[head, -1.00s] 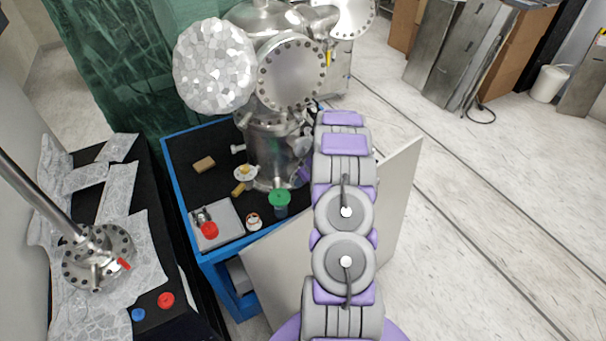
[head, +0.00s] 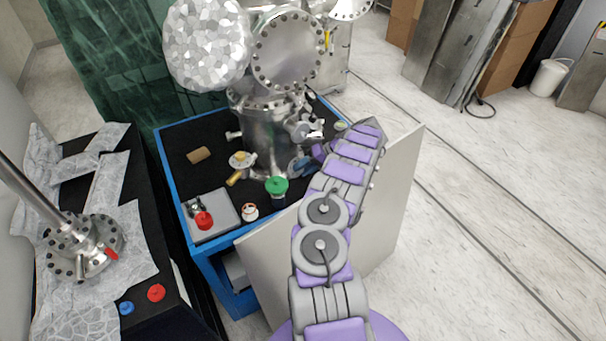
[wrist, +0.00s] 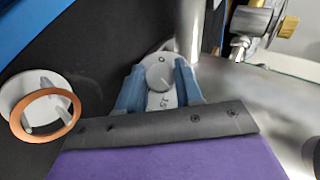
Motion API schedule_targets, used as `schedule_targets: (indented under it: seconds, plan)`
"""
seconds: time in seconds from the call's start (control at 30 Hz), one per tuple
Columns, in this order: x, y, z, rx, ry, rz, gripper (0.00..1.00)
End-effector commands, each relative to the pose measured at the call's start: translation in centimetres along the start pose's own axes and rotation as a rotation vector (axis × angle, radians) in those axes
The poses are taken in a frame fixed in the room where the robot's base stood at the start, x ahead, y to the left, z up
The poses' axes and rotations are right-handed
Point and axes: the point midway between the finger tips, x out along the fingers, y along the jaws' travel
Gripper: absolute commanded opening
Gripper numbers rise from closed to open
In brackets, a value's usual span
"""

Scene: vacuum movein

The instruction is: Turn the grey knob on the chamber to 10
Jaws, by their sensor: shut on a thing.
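The steel chamber (head: 264,135) stands upright on the black top of the blue cart, with a large round flange at its upper front. In the wrist view the round grey knob (wrist: 159,74) sits on a light dial plate, with a mark like a 0 above it and another mark below. The knob's exact setting is too small to read. My gripper (wrist: 160,70) has its two blue fingers on either side of the knob and is shut on it. In the head view my gripper (head: 304,166) is low at the chamber's right side, and the knob is hidden there.
A green-topped part (head: 277,186), a white ring-shaped part (head: 250,212) and a grey plate with a red knob (head: 224,214) lie near the cart's front. A copper-coloured ring (wrist: 45,115) is left of my gripper. A pale panel (head: 268,262) leans beside the cart.

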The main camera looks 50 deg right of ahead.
Motion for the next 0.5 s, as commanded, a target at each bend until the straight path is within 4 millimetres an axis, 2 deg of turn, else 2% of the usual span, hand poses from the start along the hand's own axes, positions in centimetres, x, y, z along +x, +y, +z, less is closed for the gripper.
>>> schedule_targets:
  seconds: [0.03,0.5]
  plan:
    - [0.08,0.74,-0.01,0.026,0.007,-0.021,0.05]
    - [-0.02,0.60,-0.13,0.171,0.010,-0.170,0.05]
